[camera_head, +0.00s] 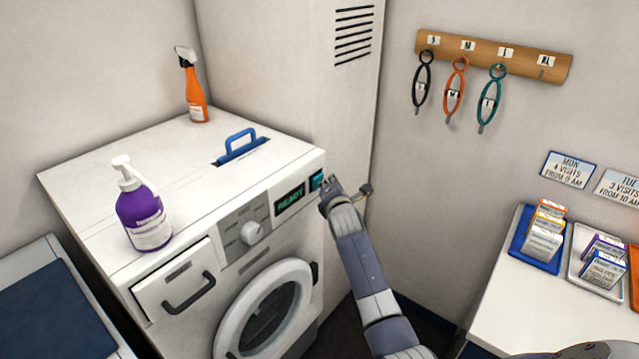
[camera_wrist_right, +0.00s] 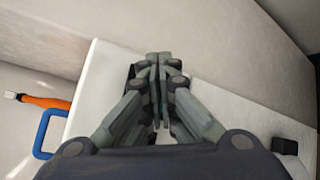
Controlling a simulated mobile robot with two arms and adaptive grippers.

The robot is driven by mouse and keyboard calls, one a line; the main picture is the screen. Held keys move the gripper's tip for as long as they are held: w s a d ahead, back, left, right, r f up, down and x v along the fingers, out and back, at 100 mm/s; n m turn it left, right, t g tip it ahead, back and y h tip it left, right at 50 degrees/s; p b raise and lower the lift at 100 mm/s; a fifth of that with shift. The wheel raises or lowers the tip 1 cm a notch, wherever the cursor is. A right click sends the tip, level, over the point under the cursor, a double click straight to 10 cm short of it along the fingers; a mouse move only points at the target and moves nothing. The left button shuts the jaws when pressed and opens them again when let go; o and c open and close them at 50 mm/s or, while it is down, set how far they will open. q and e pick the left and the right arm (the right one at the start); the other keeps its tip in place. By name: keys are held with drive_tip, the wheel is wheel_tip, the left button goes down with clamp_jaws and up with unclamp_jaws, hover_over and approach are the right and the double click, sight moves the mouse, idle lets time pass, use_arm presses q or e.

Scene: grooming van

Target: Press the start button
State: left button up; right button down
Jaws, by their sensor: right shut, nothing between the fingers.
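The washing machine (camera_head: 285,222) stands at the centre of the head view, with a lit READY display (camera_head: 290,199) on its front panel. A teal button (camera_head: 316,180) sits right of the display, near the panel's top right corner. My right gripper (camera_head: 326,186) is at this corner, its fingertips close to the button and partly covering that area. I cannot tell whether they touch it. In the right wrist view the fingers (camera_wrist_right: 158,60) are together and empty, and the button is hidden. My left gripper is not in view.
On the machine top are a purple pump bottle (camera_head: 144,210), an orange spray bottle (camera_head: 194,90) and a blue handle (camera_head: 240,146). The round door (camera_head: 226,338) is below the panel. A counter (camera_head: 500,290) with boxes in trays stands right. Loops hang from a wall rack (camera_head: 490,57).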

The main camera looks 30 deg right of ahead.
drive_tip(key=shift+w+a, duration=0.2)
drive_tip(key=shift+w, duration=0.2)
idle(0.4)
drive_tip(key=shift+s, duration=0.1)
drive_tip(key=shift+s+d+p, duration=0.35)
drive_tip(key=shift+s+p, duration=0.35)
drive_tip(key=shift+s, duration=0.1)
drive_tip(key=s+p, duration=0.1)
drive_tip(key=s+d+p, duration=0.1)
drive_tip(key=s, duration=0.1)
drive_tip(key=s+d+p, duration=0.1)
drive_tip(key=p, duration=0.1)
drive_tip(key=shift+s, duration=0.25)
idle(1.5)
